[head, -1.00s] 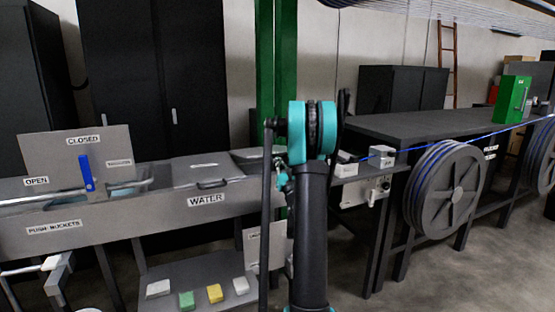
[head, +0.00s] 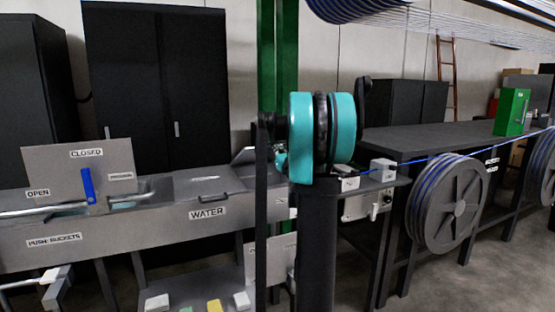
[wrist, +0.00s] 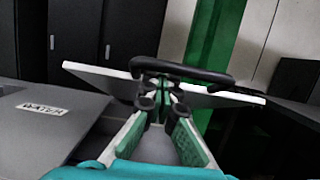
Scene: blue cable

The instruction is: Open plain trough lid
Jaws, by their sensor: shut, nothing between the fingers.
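In the wrist view a light grey lid (wrist: 100,79) is tilted up, with a black bar handle (wrist: 185,71) along its near side. My gripper (wrist: 162,101), with green-padded fingers, is shut and empty. Its fingertips are at the lid, just under the handle; I cannot tell whether they touch it. The grey trough (head: 130,231) runs to the left.
A second lid (head: 208,185) lies flat on the trough above the WATER label (head: 207,213). A blue lever (head: 88,186) stands at the left. A green post (wrist: 214,40) rises behind the raised lid. A dark table (head: 440,136) and cable reel (head: 447,196) are at the right.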

